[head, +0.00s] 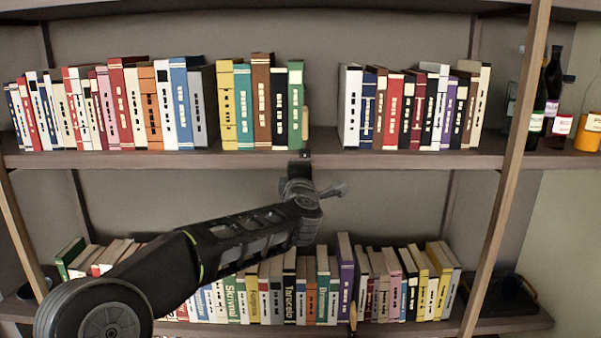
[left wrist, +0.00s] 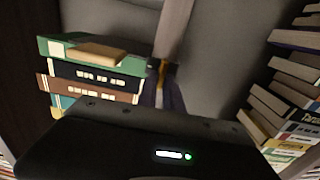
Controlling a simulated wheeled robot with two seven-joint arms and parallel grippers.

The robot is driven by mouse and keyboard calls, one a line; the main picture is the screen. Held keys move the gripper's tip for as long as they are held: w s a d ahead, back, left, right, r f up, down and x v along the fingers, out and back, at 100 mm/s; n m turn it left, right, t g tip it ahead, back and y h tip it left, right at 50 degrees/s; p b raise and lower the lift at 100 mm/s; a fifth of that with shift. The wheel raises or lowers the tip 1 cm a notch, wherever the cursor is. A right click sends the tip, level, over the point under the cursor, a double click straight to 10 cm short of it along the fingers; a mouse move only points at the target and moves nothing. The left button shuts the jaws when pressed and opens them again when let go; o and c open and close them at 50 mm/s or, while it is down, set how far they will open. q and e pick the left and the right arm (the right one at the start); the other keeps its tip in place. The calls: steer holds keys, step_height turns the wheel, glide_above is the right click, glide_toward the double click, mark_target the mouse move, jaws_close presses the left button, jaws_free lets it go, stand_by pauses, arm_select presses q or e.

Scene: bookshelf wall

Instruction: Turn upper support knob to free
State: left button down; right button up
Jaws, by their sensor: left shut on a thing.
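My left gripper (head: 299,158) reaches up to the front edge of the upper shelf (head: 400,159), just below the green book. In the left wrist view its dark fingers (left wrist: 163,80) are closed around a small yellow-brown piece (left wrist: 163,68) at the shelf edge, which looks like the knob. Its turn position cannot be told, as the fingers cover most of it. A tan wooden block, which may be the upper support (head: 305,116), stands against the green book and also shows in the left wrist view (left wrist: 97,53). My right gripper is in neither view.
Books (head: 262,100) stand on the upper shelf left of the block, with a gap before another row (head: 410,105). More books (head: 290,290) fill the lower shelf. Dark bottles (head: 548,90) stand at the right, behind a wooden upright (head: 515,130).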

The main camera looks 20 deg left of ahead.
arm_select(q)
steer(key=c, duration=1.5)
jaws_free()
steer(key=v, duration=0.8)
steer(key=shift+w+b, duration=0.1)
steer(key=shift+b, duration=0.3)
